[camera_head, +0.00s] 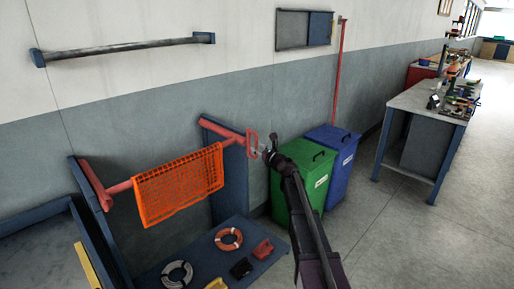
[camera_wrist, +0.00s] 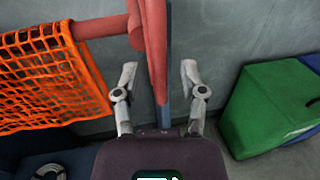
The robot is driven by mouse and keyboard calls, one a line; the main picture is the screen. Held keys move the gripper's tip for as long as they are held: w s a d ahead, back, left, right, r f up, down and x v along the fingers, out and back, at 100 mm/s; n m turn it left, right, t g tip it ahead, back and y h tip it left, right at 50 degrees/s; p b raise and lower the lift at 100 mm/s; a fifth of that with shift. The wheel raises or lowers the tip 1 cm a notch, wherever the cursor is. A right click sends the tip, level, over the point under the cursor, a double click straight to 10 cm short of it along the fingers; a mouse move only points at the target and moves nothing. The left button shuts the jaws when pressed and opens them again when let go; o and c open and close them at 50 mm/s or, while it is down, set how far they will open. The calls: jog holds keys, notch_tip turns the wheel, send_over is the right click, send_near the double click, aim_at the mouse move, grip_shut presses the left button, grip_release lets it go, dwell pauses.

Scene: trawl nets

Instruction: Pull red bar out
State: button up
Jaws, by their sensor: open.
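The red bar (camera_head: 119,187) runs across two red supports, and it also shows at the upper left in the wrist view (camera_wrist: 100,27). An orange net (camera_head: 180,184) hangs from it, also at left in the wrist view (camera_wrist: 45,80). A red upright piece (camera_wrist: 155,40) at the bar's near end lies between my gripper's fingers (camera_wrist: 159,75). The fingers are spread on both sides with gaps, so my gripper is open. In the head view my gripper (camera_head: 265,152) is at the bar's right end, beside a red loop-like part (camera_head: 252,142).
A green bin (camera_head: 298,170) and a blue bin (camera_head: 333,155) stand just right of my arm. Below the net is a blue-edged surface with an orange ring (camera_head: 228,239) and a grey ring (camera_head: 177,274). A workbench (camera_head: 425,103) stands farther right. The floor at right is clear.

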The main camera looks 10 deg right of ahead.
jog(key=shift+x, duration=1.05)
grip_shut()
jog(key=shift+d, duration=0.2)
jog(key=shift+s+a, duration=0.1)
